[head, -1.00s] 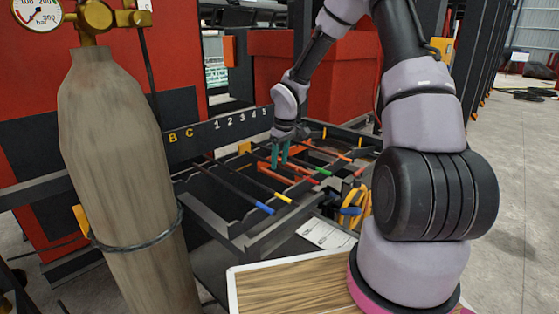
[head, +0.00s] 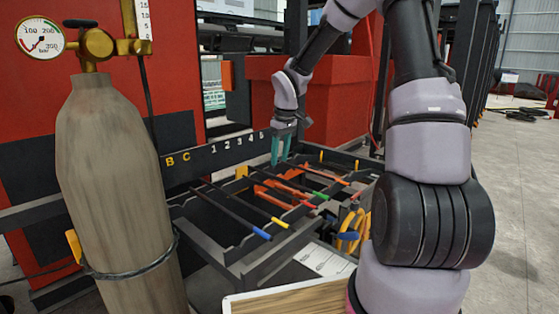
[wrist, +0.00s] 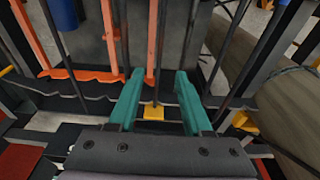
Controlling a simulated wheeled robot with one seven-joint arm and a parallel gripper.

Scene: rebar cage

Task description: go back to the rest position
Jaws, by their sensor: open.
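My gripper (head: 281,150) is above the far side of the dark rebar rack (head: 225,238) in the head view, near the numbered rail (head: 235,142). Its two teal fingers are apart in the wrist view (wrist: 158,100), with nothing held between them. Below the fingers lie dark bars, the orange notched supports (wrist: 82,75) and a yellow block (wrist: 153,112). In the head view several bars with blue, yellow, green and red ends lie across the rack, one with a blue end (head: 261,234).
A tall gas cylinder (head: 112,190) with a gauge stands at the left front. A red cabinet (head: 340,105) is behind the rack. Open floor (head: 520,190) lies to the right.

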